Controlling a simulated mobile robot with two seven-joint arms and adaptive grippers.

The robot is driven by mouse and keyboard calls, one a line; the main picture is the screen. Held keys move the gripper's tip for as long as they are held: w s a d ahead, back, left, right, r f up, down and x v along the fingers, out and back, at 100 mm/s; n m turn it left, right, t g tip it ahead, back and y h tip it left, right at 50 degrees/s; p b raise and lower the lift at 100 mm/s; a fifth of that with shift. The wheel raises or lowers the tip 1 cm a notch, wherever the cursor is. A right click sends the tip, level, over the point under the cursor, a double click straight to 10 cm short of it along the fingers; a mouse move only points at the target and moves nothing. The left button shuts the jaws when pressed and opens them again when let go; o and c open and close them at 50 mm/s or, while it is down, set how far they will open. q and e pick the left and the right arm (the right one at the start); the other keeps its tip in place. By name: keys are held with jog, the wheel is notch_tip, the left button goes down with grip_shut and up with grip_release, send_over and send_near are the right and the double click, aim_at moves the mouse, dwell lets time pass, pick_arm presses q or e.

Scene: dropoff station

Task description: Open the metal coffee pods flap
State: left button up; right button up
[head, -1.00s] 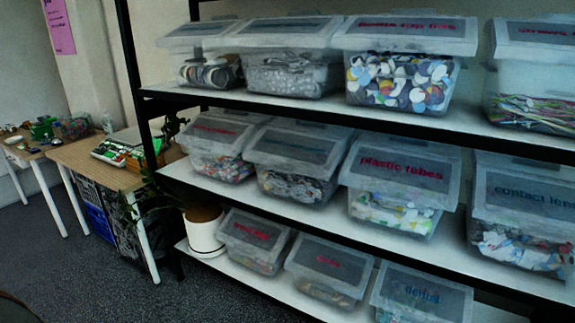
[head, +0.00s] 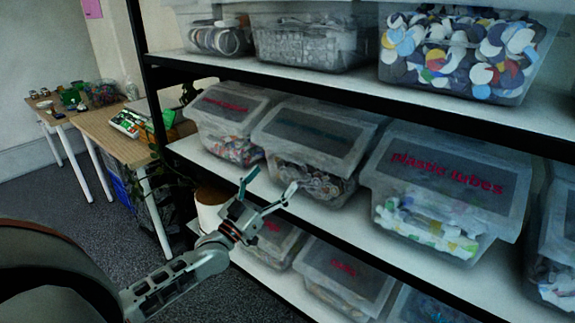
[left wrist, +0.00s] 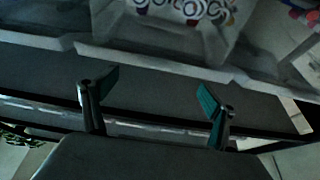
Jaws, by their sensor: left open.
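A clear bin (head: 348,160) with a dark lid flap (head: 318,134) stands on the middle shelf, second from the left. The flap looks shut, and its dark lettering is too faint to read. Small round pod-like pieces show through its front. My left gripper (head: 268,187) is open and empty, in front of and below this bin, with its fingers spread toward the shelf. In the left wrist view the fingers (left wrist: 156,97) are apart, with nothing between them. A clear bin with round pieces (left wrist: 190,9) shows at the top there. My right gripper is out of view.
A bin marked plastic tubes (head: 440,190) stands to the right, and a red-lettered bin (head: 230,122) to the left. The upper shelf (head: 470,108) overhangs the bins. More bins (head: 345,275) sit below. A table (head: 125,140) stands at the left, with open floor before it.

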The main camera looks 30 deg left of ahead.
pick_arm(q)
jog(key=x, duration=0.7)
jog(key=shift+f, duration=0.2)
jog(key=shift+d, duration=0.1)
jog(key=c, duration=1.6)
jog(key=shift+w+r, duration=0.1)
